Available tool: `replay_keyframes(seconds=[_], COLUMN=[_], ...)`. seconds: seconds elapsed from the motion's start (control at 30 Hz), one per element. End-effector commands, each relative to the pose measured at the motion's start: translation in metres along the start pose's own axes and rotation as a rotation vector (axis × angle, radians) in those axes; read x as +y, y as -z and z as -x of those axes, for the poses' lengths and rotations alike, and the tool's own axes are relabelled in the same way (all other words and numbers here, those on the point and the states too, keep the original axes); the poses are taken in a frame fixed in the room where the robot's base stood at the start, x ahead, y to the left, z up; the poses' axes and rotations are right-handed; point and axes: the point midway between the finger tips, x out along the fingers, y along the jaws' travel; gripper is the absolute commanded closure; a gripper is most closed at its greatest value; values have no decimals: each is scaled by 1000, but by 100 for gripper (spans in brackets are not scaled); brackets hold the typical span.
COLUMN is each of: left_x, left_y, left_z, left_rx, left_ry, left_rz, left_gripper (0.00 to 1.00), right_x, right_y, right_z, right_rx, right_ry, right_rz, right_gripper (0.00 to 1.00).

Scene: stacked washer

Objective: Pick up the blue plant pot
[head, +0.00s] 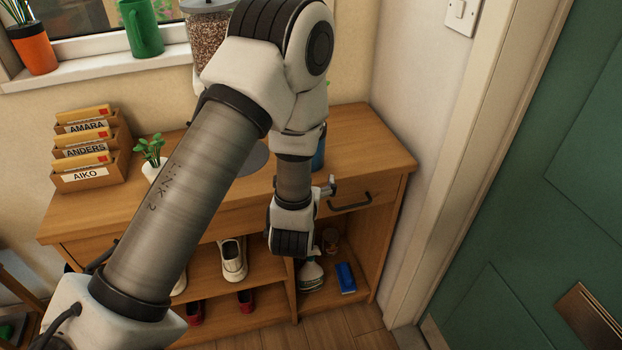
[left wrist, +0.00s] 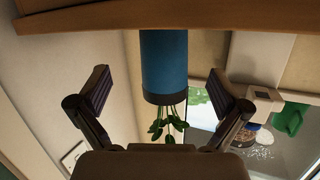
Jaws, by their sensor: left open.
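The blue plant pot (head: 319,152) stands on the wooden cabinet top, mostly hidden behind my left arm in the head view. In the left wrist view, which is upside down, the blue pot (left wrist: 164,62) shows with green leaves at its rim. It sits between the two spread fingers of my left gripper (left wrist: 158,76), with a gap on both sides. In the head view my left gripper (head: 328,187) is near the cabinet's front edge, mostly hidden by its own wrist. It is open and empty. My right gripper is not in view.
The cabinet top (head: 362,145) is clear to the right of the pot. A letter rack (head: 90,155) and a small white-potted plant (head: 152,168) stand to the left. A drawer handle (head: 350,201) sticks out below. Shelves hold shoes (head: 232,260), a spray bottle (head: 311,275) and a blue item (head: 345,278).

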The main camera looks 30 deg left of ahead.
Motion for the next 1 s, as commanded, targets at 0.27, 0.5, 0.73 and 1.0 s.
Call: replay_keyframes(seconds=[0.27, 0.5, 0.73, 1.0], left_x=[-2, -6, -9, -9], left_y=[31, 43, 50, 50], left_z=[-20, -49, -87, -93], left_rx=[238, 239, 239, 236], left_ry=[56, 57, 56, 54], left_rz=[90, 93, 91, 88], left_gripper=[0, 0, 0, 4], right_x=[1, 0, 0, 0], right_y=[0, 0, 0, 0], right_z=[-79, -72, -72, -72], right_rx=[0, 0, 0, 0], right_ry=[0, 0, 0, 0], right_rz=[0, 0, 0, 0], right_gripper=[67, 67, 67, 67])
